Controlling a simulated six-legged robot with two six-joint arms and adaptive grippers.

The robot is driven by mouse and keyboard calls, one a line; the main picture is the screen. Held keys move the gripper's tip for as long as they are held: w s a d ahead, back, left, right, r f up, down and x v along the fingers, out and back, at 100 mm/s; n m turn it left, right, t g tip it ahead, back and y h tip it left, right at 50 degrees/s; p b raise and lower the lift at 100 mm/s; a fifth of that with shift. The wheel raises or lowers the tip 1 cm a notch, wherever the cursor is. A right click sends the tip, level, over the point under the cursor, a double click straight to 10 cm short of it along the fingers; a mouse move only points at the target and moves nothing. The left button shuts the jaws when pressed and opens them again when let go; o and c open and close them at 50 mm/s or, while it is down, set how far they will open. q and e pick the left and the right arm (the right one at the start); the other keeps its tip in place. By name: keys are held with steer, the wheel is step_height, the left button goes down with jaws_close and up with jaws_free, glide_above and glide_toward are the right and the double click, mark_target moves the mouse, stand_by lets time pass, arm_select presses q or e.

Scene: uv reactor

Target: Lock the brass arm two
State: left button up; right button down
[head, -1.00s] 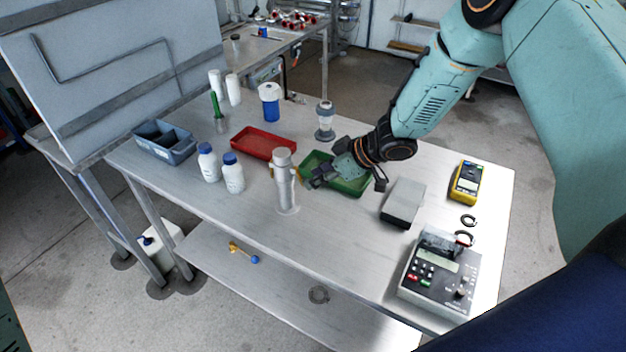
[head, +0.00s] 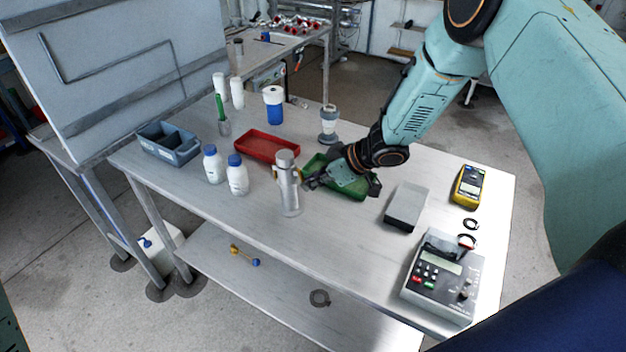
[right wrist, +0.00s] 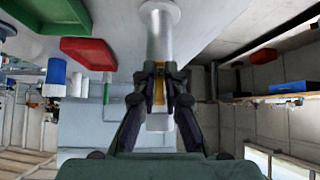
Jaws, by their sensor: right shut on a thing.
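A silver upright cylinder (head: 288,190) stands near the middle of the workbench. My right gripper (head: 308,182) reaches in from the right, against the cylinder's right side. In the right wrist view, its two fingers (right wrist: 160,83) are closed around a brass arm (right wrist: 159,92) on the side of the silver cylinder (right wrist: 159,38). The fingers hide part of this arm, and I cannot tell whether it is latched. My left gripper is not in view.
A green tray (head: 352,189) lies beneath my right wrist, with a red tray (head: 267,147) behind the cylinder. Two white bottles (head: 237,180) stand to its left. A grey box (head: 405,207) and a control unit (head: 441,279) are at right. The bench in front of the cylinder is clear.

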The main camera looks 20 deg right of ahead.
steer(key=f+t+y+b, duration=0.1)
steer(key=b, duration=0.2)
steer(key=t+y+b, duration=0.2)
steer(key=shift+w+d+f+b, duration=0.1)
steer(key=shift+w+f+b, duration=0.2)
steer(key=shift+f+b, duration=0.1)
steer(key=shift+r, duration=0.1)
steer(key=shift+a+r, duration=0.1)
steer(key=shift+a, duration=0.15)
steer(key=c, duration=1.5)
jaws_free()
steer(key=shift+d, duration=0.15)
steer(key=shift+c, duration=0.2)
steer(key=shift+o, duration=0.6)
